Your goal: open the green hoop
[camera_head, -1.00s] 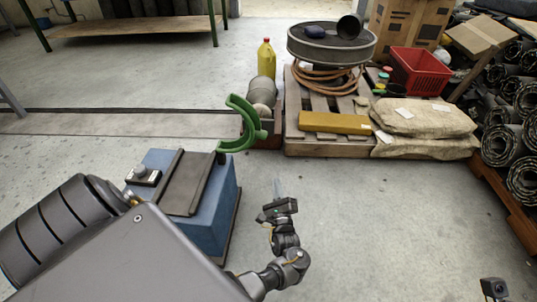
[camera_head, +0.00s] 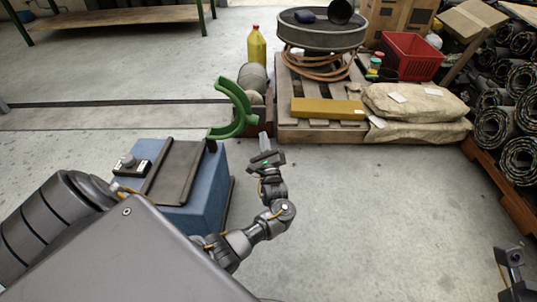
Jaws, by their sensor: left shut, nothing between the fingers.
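The green hoop (camera_head: 246,119) is a thick curved C-shaped piece at the back right corner of a blue box (camera_head: 206,205) with a dark ribbed lid. Its gap faces up and left, and a small knob shows on its outer side. My left gripper (camera_head: 265,143) is shut and empty, its pale fingers pointing up just right of and below the hoop, apparently apart from it. Part of my right arm (camera_head: 511,258) shows at the lower right edge; its finger state cannot be made out.
A grey roll (camera_head: 252,84) and a yellow bottle (camera_head: 257,46) stand behind the hoop. A wooden pallet (camera_head: 290,128) carries sacks, a yellow bar and a red crate (camera_head: 411,57). Dark rolls are stacked at right. The floor right of my left gripper is clear.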

